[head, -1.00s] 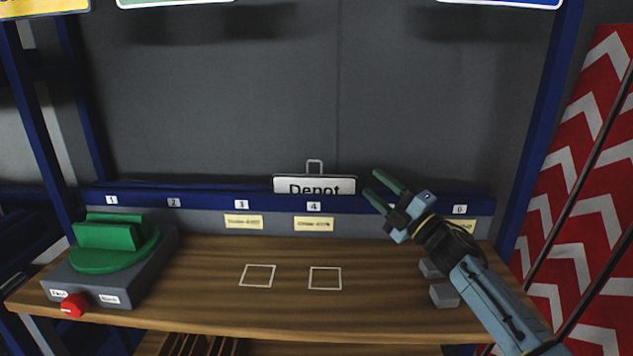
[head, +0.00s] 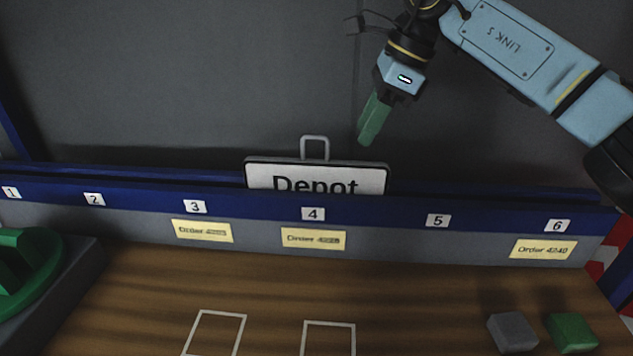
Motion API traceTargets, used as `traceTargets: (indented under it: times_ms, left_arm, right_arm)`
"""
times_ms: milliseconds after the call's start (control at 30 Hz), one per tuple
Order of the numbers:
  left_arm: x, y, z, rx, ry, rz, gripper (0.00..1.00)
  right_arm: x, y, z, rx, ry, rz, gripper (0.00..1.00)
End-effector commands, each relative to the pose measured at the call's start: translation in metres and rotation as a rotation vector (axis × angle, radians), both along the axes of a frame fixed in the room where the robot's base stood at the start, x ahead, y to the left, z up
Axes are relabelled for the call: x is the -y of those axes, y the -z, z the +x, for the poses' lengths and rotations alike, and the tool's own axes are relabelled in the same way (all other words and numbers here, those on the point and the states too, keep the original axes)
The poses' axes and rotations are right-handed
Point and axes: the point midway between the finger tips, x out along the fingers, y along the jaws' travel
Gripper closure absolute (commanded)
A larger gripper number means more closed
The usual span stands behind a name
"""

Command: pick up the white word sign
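The white word sign (head: 317,174) reads "Depot" and has a grey loop handle (head: 315,148) on top. It stands in the blue rail above slot label 4, and its lower part is hidden behind the rail. My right gripper (head: 370,125) hangs above and to the right of the sign, pointing down, apart from it. Its green fingers overlap in this view, so their gap cannot be judged. Nothing shows between or below them. My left gripper is not in view.
The wooden bench (head: 420,310) has two white outlined squares. A grey block (head: 512,332) and a green block (head: 571,333) stand at right, a green fixture (head: 30,270) at left.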

Motion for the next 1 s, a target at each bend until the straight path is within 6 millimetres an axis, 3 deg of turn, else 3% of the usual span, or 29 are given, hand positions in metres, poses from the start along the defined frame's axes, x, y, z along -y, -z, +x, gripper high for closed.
traceTargets:
  times_ms: [33,200,467,700,1000]
  left_arm:
    - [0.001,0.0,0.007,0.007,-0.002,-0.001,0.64]
    - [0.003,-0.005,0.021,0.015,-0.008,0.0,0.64]
    - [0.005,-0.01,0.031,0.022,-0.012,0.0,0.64]
    - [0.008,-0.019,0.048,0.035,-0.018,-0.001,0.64]
    - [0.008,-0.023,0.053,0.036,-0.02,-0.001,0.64]
  right_arm:
    - [-0.005,0.013,0.0,-0.004,-0.002,0.0,0.6]
    - [-0.017,0.04,0.0,-0.002,-0.001,0.003,0.6]
    - [-0.025,0.058,0.001,-0.002,0.0,0.005,0.6]
    - [-0.038,0.091,0.005,-0.003,0.001,0.005,0.6]
    - [-0.042,0.099,0.005,-0.001,0.002,0.005,0.6]
